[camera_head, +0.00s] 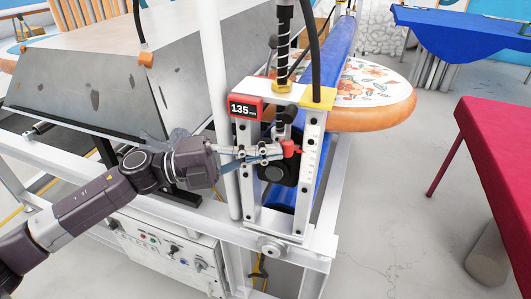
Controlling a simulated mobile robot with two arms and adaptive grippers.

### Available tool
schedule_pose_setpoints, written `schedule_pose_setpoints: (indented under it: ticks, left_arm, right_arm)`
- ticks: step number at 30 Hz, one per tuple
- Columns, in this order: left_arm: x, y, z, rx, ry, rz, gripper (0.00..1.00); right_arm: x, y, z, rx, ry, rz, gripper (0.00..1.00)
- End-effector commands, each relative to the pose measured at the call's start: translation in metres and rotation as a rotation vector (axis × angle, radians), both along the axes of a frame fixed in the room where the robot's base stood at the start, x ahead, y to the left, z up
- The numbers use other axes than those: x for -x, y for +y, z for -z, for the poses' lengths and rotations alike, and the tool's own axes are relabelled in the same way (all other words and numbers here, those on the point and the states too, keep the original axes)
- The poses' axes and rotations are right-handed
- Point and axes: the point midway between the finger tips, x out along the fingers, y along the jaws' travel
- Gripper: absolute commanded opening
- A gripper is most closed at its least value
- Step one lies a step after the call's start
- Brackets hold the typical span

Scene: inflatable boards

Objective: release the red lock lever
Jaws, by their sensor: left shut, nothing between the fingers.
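The red lock lever (290,148) is a small red piece inside the white upright frame (311,150), beside a black round-faced block (277,172). My left arm comes in from the left, and my left gripper (280,153) is shut with its fingertips at the lever. Nothing shows between the fingers. I cannot tell whether the fingertips touch the lever or only overlap it in the picture. My right gripper is not in view.
A red display reading 135 (245,107) sits on the frame's upper left. A control box (170,250) with knobs is below my arm. A floral board (375,85) and blue roller (338,50) lie behind. A red-covered table (500,150) stands right; the floor between is clear.

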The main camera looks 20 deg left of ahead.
Motion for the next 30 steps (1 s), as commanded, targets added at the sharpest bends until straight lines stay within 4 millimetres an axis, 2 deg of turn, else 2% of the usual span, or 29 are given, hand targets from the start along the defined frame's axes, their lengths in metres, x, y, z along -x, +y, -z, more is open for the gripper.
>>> schedule_pose_setpoints:
  ticks: [5, 11, 15, 21, 26, 30]
  left_arm:
    - [0.001, -0.004, 0.005, 0.045, 0.001, 0.001, 0.0]
    - [0.001, -0.013, 0.011, 0.152, 0.005, 0.003, 0.0]
    - [0.002, -0.024, 0.014, 0.275, 0.009, 0.005, 0.0]
    - [0.002, -0.039, 0.011, 0.468, 0.017, 0.003, 0.0]
    - [0.002, -0.051, 0.005, 0.614, 0.021, 0.003, 0.0]
    - [0.003, -0.061, -0.001, 0.594, 0.018, 0.002, 0.0]
  right_arm:
    - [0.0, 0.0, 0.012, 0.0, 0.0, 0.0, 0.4]
    - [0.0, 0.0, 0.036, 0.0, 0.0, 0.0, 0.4]
    - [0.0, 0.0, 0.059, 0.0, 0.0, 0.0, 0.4]
    - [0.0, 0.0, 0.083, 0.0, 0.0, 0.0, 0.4]
    - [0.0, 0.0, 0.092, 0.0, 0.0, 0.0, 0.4]
    - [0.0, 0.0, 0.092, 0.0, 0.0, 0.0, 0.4]
